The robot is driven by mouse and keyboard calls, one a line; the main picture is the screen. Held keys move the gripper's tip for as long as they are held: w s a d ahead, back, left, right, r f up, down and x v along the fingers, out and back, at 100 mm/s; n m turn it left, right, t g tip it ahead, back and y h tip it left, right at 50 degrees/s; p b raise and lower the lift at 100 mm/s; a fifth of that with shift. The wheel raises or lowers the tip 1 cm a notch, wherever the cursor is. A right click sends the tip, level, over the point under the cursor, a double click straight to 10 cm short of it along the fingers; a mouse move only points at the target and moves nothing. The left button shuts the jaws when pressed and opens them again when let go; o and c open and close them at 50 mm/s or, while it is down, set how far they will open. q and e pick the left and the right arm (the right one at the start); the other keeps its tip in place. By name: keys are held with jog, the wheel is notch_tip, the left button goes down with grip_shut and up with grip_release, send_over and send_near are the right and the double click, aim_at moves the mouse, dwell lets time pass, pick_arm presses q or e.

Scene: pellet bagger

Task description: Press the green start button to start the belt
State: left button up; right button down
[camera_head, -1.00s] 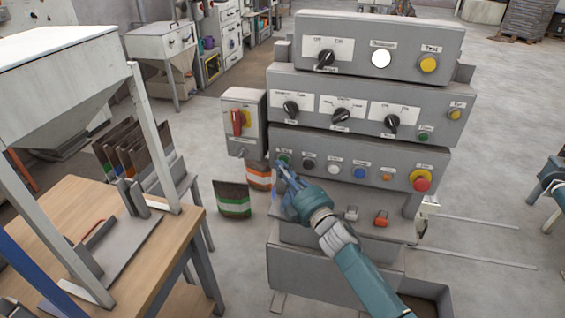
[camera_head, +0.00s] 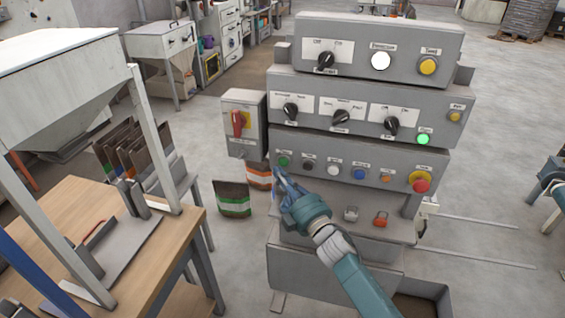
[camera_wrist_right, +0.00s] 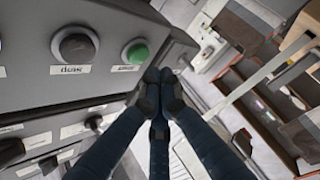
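The green start button (camera_head: 284,161) is at the left end of the lower panel on the grey control console. In the right wrist view the green button (camera_wrist_right: 137,53) stands fully uncovered beside a dark button (camera_wrist_right: 76,46). My right gripper (camera_head: 279,178) is just below and in front of the green button, apart from it. In the right wrist view my right gripper's fingertips (camera_wrist_right: 159,76) are together with nothing between them, close to the panel edge below the button. A green lamp (camera_head: 423,139) on the middle panel is lit. My left gripper is not in view.
A red emergency button (camera_head: 421,185) is at the right end of the lower panel. A red rotary switch (camera_head: 238,123) sits on a box left of the console. A wooden table (camera_head: 130,250) stands at left. A bag (camera_head: 233,199) stands on the floor.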

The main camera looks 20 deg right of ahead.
jog(key=shift+s+a+r+p, duration=0.15)
jog(key=shift+s+a, duration=0.3)
jog(key=shift+s, duration=0.25)
jog(key=shift+s+a+f+p, duration=0.1)
jog(key=shift+s+a+p, duration=0.1)
jog(key=shift+s+a, duration=0.4)
jog(key=shift+s+a+r+p, duration=0.15)
jog(key=shift+s+a, duration=0.2)
jog(key=shift+s, duration=0.45)
jog(key=shift+f, duration=0.15)
